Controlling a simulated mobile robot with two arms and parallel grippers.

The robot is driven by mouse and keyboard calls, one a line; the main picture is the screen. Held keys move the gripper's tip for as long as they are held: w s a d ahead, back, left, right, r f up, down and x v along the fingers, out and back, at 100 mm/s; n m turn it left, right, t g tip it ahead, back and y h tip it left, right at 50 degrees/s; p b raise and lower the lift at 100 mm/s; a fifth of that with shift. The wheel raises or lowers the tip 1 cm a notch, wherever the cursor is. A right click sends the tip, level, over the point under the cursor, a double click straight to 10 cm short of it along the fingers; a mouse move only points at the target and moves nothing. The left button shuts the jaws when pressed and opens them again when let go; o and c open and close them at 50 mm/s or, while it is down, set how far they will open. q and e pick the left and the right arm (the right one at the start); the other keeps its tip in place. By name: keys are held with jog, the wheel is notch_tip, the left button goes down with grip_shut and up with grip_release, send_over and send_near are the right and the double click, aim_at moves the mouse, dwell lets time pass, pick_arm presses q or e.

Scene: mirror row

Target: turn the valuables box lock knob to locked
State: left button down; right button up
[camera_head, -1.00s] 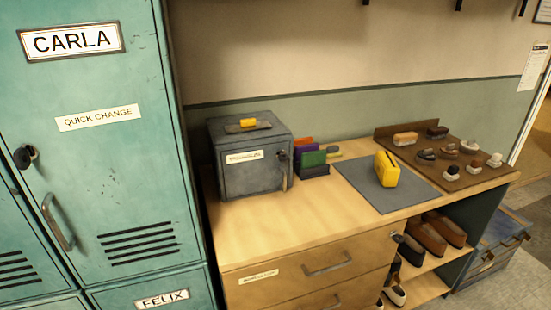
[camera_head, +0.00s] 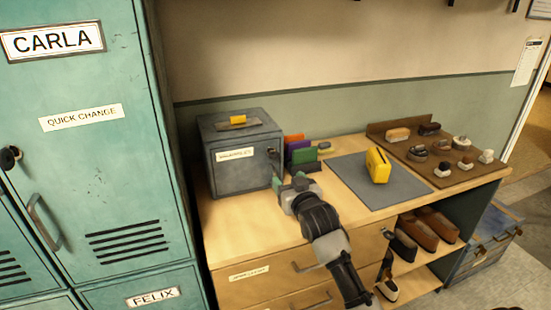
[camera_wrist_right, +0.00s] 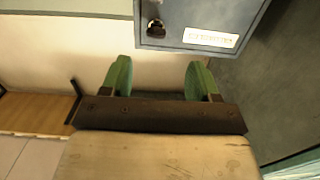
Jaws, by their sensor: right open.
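The valuables box (camera_head: 222,178) is a grey metal box with a white label, standing on the bench beside the teal lockers. Its dark lock knob (camera_head: 272,153) is on the right part of the front face; in the head view it is small and its setting is hard to read. My right gripper (camera_head: 290,183) is open and empty in front of the box's lower right corner, apart from the knob. In the right wrist view, the green fingers (camera_wrist_right: 160,80) are spread, and the knob (camera_wrist_right: 155,27) shows beyond them on the box face (camera_wrist_right: 185,15). My left gripper is not in view.
Coloured upright items (camera_head: 300,155) stand just right of the box. A yellow object (camera_head: 377,165) sits on a grey mat (camera_head: 400,190). Several brushes and small items lie on a brown board (camera_head: 425,165). Teal lockers (camera_head: 120,190) border the box on the left.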

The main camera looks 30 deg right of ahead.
aim_at(276, 157)
jog(key=x, duration=0.7)
jog(key=r+p+x, duration=0.1)
jog(key=x, duration=0.3)
jog(key=shift+w+d+r, duration=0.1)
jog(key=shift+w+d, duration=0.05)
jog(key=shift+d, duration=0.15)
jog(key=c, duration=0.9)
